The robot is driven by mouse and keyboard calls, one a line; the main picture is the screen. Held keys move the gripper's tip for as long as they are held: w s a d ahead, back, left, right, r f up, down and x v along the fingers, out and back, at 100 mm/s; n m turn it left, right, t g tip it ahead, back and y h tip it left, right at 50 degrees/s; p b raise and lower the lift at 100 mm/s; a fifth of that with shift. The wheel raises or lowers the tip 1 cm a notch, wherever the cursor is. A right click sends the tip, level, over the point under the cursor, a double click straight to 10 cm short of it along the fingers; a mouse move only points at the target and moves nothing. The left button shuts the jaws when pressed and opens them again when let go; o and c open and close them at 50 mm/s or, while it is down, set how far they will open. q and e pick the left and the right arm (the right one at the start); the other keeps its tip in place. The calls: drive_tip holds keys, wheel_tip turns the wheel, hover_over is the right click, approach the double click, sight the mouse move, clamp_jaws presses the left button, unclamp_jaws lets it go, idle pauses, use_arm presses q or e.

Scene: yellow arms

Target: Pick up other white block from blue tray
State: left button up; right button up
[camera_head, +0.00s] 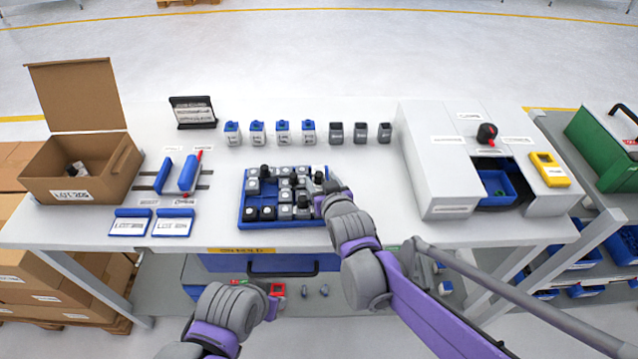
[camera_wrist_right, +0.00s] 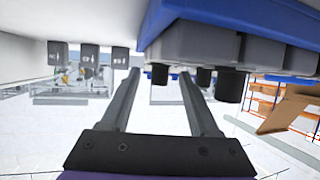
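The blue tray (camera_head: 243,215) lies on the table and holds several grey-white blocks and dark blocks with black knobs. Individual white blocks are too small to tell apart surely. My right gripper (camera_head: 327,184) is at the tray's right edge. In the right wrist view, my right gripper (camera_wrist_right: 159,78) has its fingers apart, with a black knob (camera_wrist_right: 160,74) seen between the tips. The tray's blue side (camera_wrist_right: 215,14) and grey blocks (camera_wrist_right: 203,47) also show there. My left arm is low in front of the table; its fingers cannot be made out.
Behind the tray stand several blue-capped white containers (camera_head: 257,133) and grey containers (camera_head: 361,133). A white cabinet (camera_head: 437,150) with an open drawer (camera_head: 496,187) stands at right. An open carton (camera_head: 82,165) is at left. The tabletop between tray and cabinet is clear.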

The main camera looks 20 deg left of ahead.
clamp_jaws()
idle(0.3)
